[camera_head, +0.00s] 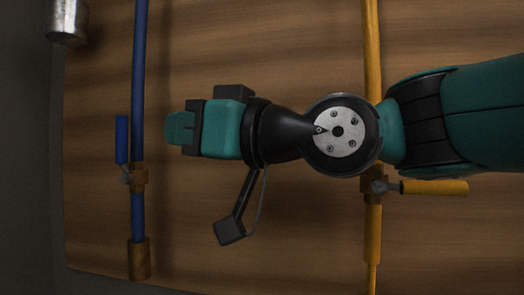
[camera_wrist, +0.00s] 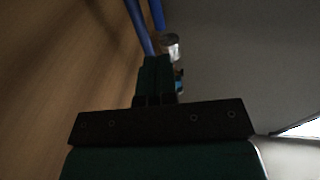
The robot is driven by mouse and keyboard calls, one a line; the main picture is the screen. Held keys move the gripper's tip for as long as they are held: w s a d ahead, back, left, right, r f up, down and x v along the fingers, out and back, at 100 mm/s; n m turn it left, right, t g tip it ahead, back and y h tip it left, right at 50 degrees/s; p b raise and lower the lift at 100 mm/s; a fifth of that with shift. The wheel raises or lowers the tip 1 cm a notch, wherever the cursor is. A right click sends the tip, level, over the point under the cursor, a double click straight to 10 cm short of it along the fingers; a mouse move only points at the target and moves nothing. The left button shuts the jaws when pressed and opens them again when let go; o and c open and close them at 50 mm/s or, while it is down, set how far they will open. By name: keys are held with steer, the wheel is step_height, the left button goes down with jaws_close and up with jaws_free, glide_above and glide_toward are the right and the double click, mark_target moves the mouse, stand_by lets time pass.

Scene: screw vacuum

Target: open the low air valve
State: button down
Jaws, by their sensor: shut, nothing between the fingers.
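A blue pipe (camera_head: 138,70) runs up the wooden panel at the left. Its brass valve (camera_head: 138,177) has a blue lever handle (camera_head: 121,139) that lies parallel to the pipe, on its left. A yellow pipe (camera_head: 373,60) has a brass valve (camera_head: 373,184) with a yellow handle (camera_head: 435,187) pointing right, across the pipe. No label shows which is the low air valve. My gripper (camera_head: 172,128) points left, just right of the blue pipe, apart from the blue handle in the picture. Its fingers are shut and empty; they also show in the wrist view (camera_wrist: 157,66).
A silver cylinder (camera_head: 68,20) sits at the upper left, beside the panel's edge. The wooden panel (camera_head: 300,230) is bare between the two pipes below my arm. A grey wall (camera_head: 25,180) lies left of the panel. My arm crosses in front of the yellow pipe.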

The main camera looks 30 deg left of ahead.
steer(key=d, duration=0.5)
steer(key=shift+w+d+b, duration=0.15)
steer(key=shift+w+b, duration=0.15)
steer(key=shift+w, duration=0.05)
